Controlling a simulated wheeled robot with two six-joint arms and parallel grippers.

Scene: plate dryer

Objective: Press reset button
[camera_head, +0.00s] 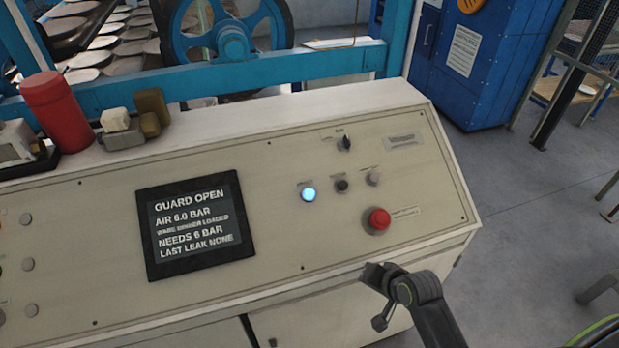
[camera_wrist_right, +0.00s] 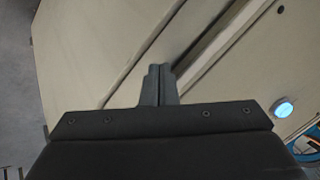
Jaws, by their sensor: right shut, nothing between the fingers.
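The sloped cream control panel (camera_head: 285,175) carries a lit blue-white button (camera_head: 308,195). To its right are a dark button (camera_head: 341,185) and a grey one (camera_head: 373,178). Their labels are too small to read, so I cannot tell which is marked reset. The lit button also shows at the right of the wrist view (camera_wrist_right: 284,107). My right gripper (camera_head: 372,284) is in front of the panel's lower edge, below the red mushroom button (camera_head: 379,219) and apart from the buttons. In the wrist view its fingers (camera_wrist_right: 159,68) are together and empty. My left gripper is out of view.
A black selector knob (camera_head: 344,143) sits above the buttons. A dark screen (camera_head: 190,225) reads "GUARD OPEN". A red cylinder (camera_head: 56,110) and small blocks (camera_head: 120,128) stand on the panel's top ledge. A blue cabinet (camera_head: 478,60) stands behind.

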